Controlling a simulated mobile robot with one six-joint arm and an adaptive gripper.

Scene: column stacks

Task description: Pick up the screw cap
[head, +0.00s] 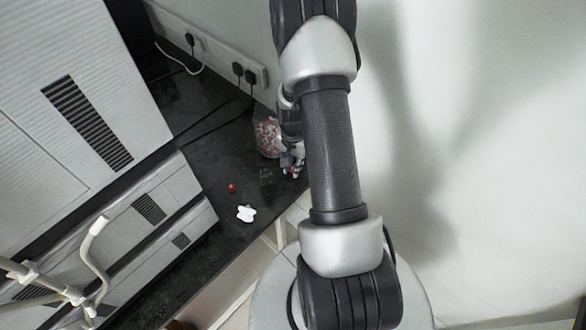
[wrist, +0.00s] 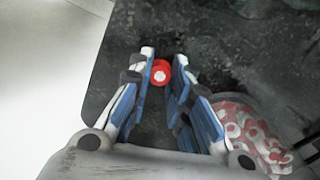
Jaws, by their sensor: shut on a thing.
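My gripper (wrist: 164,62) is shut on a small red screw cap (wrist: 160,72) with a pale centre. The cap sits between the fingertips in the wrist view, over the dark counter. In the head view my gripper (head: 292,165) is low at the counter's right side, partly behind my arm. The cap cannot be made out clearly there.
A clear bag of red and white pieces (wrist: 252,135) lies right of my fingers; it also shows in the head view (head: 267,137). A small red thing (head: 232,187) and a white flat thing (head: 246,213) lie on the dark counter (head: 215,160). White boxes (head: 70,100) stand left.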

